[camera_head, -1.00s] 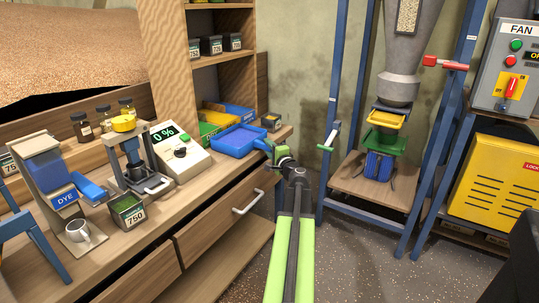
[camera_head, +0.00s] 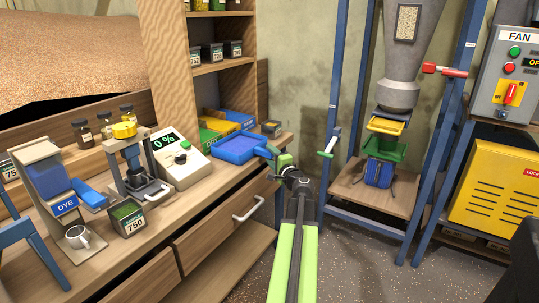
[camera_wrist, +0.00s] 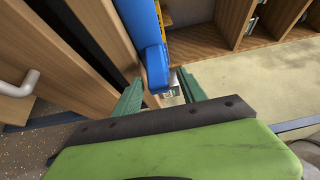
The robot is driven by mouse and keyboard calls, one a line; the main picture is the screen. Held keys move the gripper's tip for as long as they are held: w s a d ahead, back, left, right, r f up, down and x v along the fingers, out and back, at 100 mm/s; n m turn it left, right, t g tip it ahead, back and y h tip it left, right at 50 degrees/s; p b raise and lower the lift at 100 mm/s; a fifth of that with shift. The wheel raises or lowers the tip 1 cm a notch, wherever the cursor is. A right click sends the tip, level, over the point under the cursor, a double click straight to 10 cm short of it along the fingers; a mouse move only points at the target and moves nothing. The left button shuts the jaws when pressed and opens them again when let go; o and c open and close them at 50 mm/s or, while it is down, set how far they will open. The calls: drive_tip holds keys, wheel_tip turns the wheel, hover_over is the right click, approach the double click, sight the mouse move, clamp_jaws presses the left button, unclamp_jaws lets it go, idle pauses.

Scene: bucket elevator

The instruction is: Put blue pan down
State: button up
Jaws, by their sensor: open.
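The blue pan (camera_head: 236,148) rests on the right end of the wooden counter, level, with its handle (camera_head: 270,151) pointing right past the counter edge. In the wrist view the blue handle (camera_wrist: 157,68) ends just ahead of my fingers, with the pan beyond it. My gripper (camera_head: 281,160) is at the handle's end, off the counter edge. In the wrist view its green fingers (camera_wrist: 161,88) are spread apart with nothing clamped between them. The pan's far side lies close to other trays.
Yellow and green trays (camera_head: 217,127) and another blue tray lie behind the pan. A scale reading 0 % (camera_head: 178,158) stands left of it. A drawer handle (camera_head: 249,208) sticks out below the counter. A blue-framed hopper stand (camera_head: 345,110) stands to the right.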

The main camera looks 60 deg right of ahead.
drive_tip(key=v, duration=0.9)
drive_tip(key=shift+s, duration=0.4)
drive_tip(key=shift+a+f, duration=0.1)
